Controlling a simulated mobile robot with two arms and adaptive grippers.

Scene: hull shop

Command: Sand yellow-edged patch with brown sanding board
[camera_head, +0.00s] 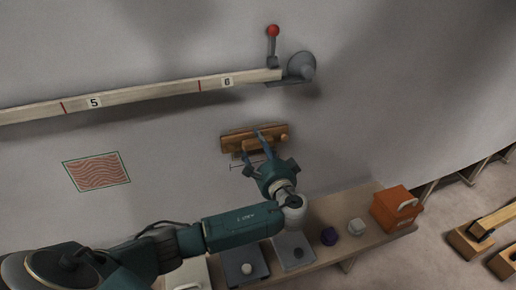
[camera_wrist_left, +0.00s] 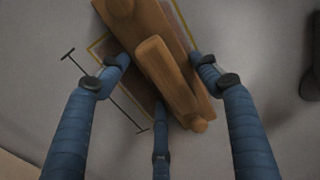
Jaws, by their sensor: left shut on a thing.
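The brown sanding board (camera_head: 254,138) is held at the hull wall in the head view, below the rail. It has a wooden back with a raised grip bar, and shows large and tilted in the left wrist view (camera_wrist_left: 165,75). My left gripper (camera_head: 255,147) is shut on it, with blue fingers on both sides (camera_wrist_left: 159,66). The yellow-edged patch (camera_wrist_left: 133,94) lies behind the board; its yellow edge shows beside the board, and most of the patch is hidden. I cannot tell whether the board touches it. My right gripper is not in view.
A green-edged patch with red wavy lines (camera_head: 96,172) is left on the wall. A rail (camera_head: 145,96) marked 5 and 6 runs above, ending at a red-knobbed lever (camera_head: 273,32).

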